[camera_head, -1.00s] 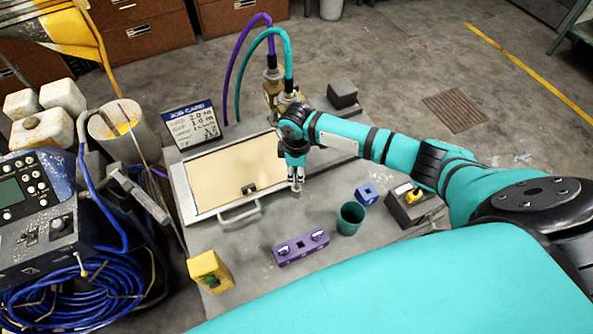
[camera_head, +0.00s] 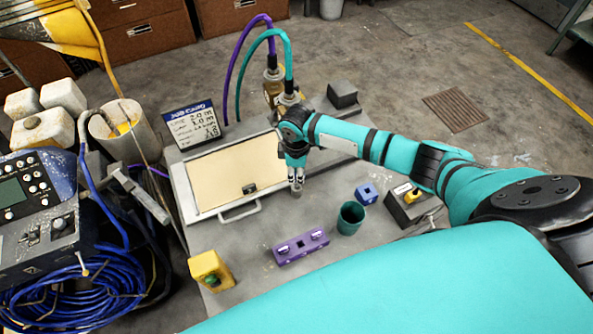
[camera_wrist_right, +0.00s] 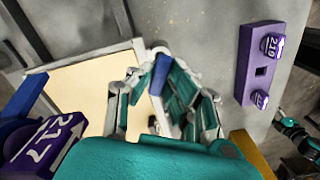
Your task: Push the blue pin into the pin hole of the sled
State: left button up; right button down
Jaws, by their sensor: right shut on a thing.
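My right gripper (camera_head: 296,189) is over the right edge of the cream board. In the right wrist view the gripper (camera_wrist_right: 150,74) is shut on the blue pin (camera_wrist_right: 160,74), which shows between its fingers. The pin is too small to make out in the head view. A small dark piece (camera_head: 249,188), which looks like the sled, sits on the front part of the board (camera_head: 220,170), left of my gripper. Its pin hole cannot be made out. In the right wrist view it is mostly hidden behind the fingers. My left gripper is not in view.
A purple block (camera_head: 300,247) with a square hole, a green cup (camera_head: 351,218), a blue block (camera_head: 367,194) and a dark box (camera_head: 409,206) stand on the table at the front and right. A yellow box (camera_head: 210,270) is front left. Hoses and a job card (camera_head: 192,125) stand behind.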

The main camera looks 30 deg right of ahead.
jog(key=shift+p, duration=0.3)
dwell(0.5)
jog(key=shift+f+b, duration=0.75)
jog(key=shift+f, duration=0.9)
dwell(0.6)
jog(key=c, duration=0.9)
grip_release()
notch_tip(320, 180, up, 3)
jog(key=p, duration=0.3)
jog(key=shift+f, duration=0.1)
jog(key=shift+b, duration=0.3)
jog(key=shift+r, duration=2.25)
